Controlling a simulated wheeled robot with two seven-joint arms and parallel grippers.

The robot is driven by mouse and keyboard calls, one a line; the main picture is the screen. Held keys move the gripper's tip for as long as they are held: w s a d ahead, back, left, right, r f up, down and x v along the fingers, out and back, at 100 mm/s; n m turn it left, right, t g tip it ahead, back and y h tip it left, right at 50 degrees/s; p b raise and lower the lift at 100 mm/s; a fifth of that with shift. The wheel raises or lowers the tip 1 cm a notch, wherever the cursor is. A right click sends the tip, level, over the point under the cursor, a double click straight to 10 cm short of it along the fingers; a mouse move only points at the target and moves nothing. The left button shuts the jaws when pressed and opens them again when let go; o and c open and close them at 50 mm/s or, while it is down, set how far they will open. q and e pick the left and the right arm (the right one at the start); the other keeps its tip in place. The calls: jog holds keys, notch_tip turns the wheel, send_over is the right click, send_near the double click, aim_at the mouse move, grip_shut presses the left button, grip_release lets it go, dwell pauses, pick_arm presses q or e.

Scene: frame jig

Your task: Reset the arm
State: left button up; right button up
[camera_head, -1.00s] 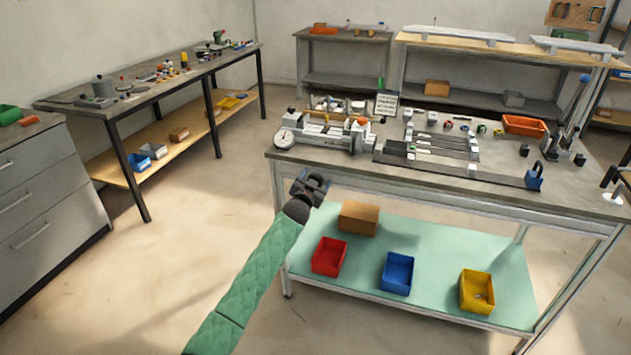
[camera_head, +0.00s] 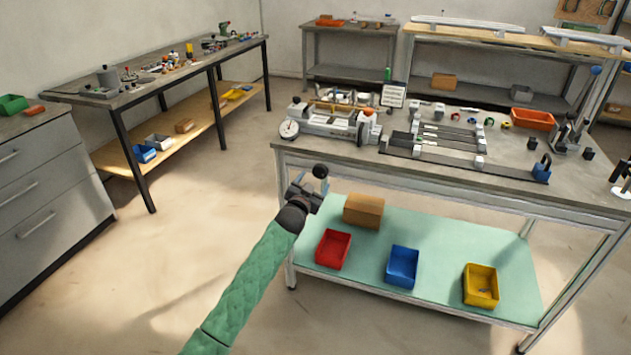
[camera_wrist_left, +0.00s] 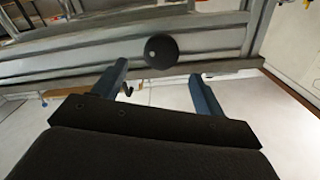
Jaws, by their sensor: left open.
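My left arm comes in from the bottom in a green quilted sleeve. My left gripper (camera_head: 312,188) is in front of the workbench's left front corner, over the floor and beside the lower shelf. In the left wrist view its two blue-grey fingers (camera_wrist_left: 160,88) stand wide apart. A round black ball (camera_head: 320,171) shows at the fingertips; it also shows in the left wrist view (camera_wrist_left: 161,51), between and beyond the fingers. I cannot tell whether it is attached to anything. My right gripper is not in view.
The workbench (camera_head: 330,150) carries a vise-like fixture with a dial (camera_head: 289,130) and dark rails (camera_head: 440,162). Its green lower shelf (camera_head: 440,232) holds a cardboard box (camera_head: 363,211) and red, blue and yellow bins. The floor (camera_head: 190,225) left of my arm is clear.

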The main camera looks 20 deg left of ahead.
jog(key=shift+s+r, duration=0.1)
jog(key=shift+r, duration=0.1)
pick_arm(q)
jog(key=s+d+f+g+p, duration=0.1)
jog(key=s+d+f+g, duration=0.3)
jog(key=s, duration=1.5)
jog(key=s+d+f+n+g+p, duration=0.1)
jog(key=s+d+f+g, duration=0.4)
jog(key=s, duration=1.5)
jog(key=s+d+f+n+g+h+p, duration=0.1)
jog(key=s+d+f+g, duration=0.4)
jog(key=s, duration=1.4)
jog(key=shift+s+f+g+p, duration=0.2)
jog(key=shift+f+g+p, duration=0.25)
jog(key=shift+g, duration=0.45)
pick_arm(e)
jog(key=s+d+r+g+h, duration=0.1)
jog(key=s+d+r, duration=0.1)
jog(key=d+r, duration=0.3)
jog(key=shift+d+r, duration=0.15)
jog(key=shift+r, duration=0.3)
